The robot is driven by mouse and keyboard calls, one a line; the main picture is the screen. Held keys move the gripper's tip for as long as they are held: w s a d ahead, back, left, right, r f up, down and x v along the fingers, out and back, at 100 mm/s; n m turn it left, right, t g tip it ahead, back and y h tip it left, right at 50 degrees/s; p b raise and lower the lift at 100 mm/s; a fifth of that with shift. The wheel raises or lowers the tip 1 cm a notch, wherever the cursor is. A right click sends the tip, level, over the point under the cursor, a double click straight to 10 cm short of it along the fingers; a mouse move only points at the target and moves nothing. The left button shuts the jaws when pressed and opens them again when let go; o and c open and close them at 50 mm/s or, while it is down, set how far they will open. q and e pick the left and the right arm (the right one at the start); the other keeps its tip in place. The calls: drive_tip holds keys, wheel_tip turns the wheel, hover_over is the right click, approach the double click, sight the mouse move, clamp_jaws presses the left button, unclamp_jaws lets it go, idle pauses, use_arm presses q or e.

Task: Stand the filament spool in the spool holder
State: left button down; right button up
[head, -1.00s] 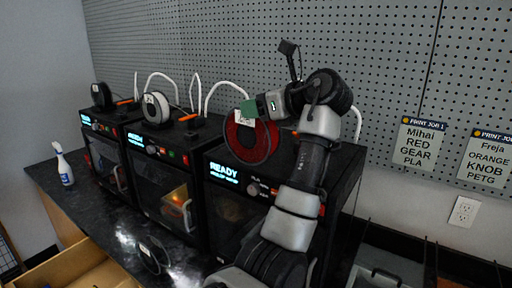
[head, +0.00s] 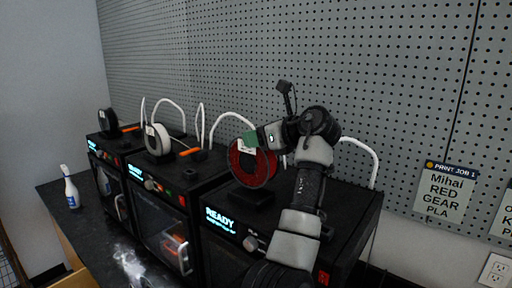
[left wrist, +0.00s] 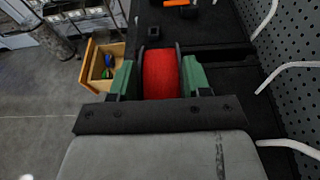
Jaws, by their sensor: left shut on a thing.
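The filament spool (head: 240,168) is a red disc with dark flanges and a white label. It is upright above the top of the nearest printer. My left gripper (head: 262,138) is shut on its upper edge. In the left wrist view the red spool (left wrist: 160,75) sits between the green fingertips (left wrist: 160,82). A dark block, apparently the spool holder (head: 252,198), is directly under the spool on the printer top. I cannot tell whether the spool touches it. My right gripper is not in view.
Two other printers (head: 158,190) stand to the left, with a white spool (head: 153,140) and a black spool (head: 106,122) on top. White tubes (head: 232,116) arch up near the pegboard (head: 400,90). A spray bottle (head: 70,188) stands on the dark counter.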

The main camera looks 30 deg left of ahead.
sight(256, 153)
use_arm(q)
drive_tip(key=shift+a+f, duration=0.3)
drive_tip(key=shift+a, duration=0.1)
wheel_tip(256, 153, down, 3)
drive_tip(key=shift+s+d+f+p, duration=0.1)
drive_tip(key=shift+p, duration=0.8)
drive_tip(key=shift+f, duration=0.25)
drive_tip(key=c, duration=0.7)
unclamp_jaws()
drive_tip(key=shift+o, duration=1)
drive_tip(key=shift+f, duration=0.1)
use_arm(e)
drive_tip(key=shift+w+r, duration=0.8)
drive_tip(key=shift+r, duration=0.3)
